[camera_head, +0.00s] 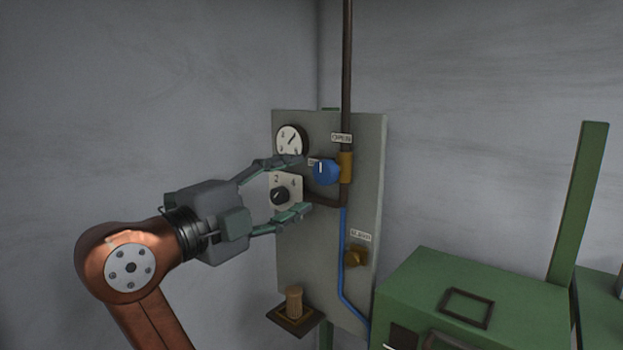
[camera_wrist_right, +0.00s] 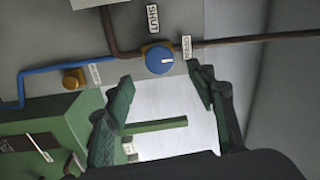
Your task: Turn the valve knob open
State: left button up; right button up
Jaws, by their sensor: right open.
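The blue valve knob (camera_head: 326,172) sits on the brass valve body of a dark pipe on the grey panel; it also shows in the wrist view (camera_wrist_right: 160,60). Its white mark points up in the head view, to the right in the wrist view. A SHUT label (camera_wrist_right: 153,18) and a second label (camera_wrist_right: 187,46), seemingly OPEN, are beside it. My right gripper (camera_head: 304,184) is open and empty, its fingers spread in front of the panel, left of the knob in the head view. In the wrist view (camera_wrist_right: 160,78) the knob appears beyond the fingertips, with no visible contact. My left gripper is out of view.
A round gauge (camera_head: 290,140) and a black selector dial (camera_head: 280,196) are on the panel near the fingers. A brass knob (camera_head: 355,256) is lower right, beside a blue pipe. A wooden peg (camera_head: 294,301) stands below. A green machine (camera_head: 520,300) fills the lower right.

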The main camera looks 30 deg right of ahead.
jog(key=shift+v, duration=1.35)
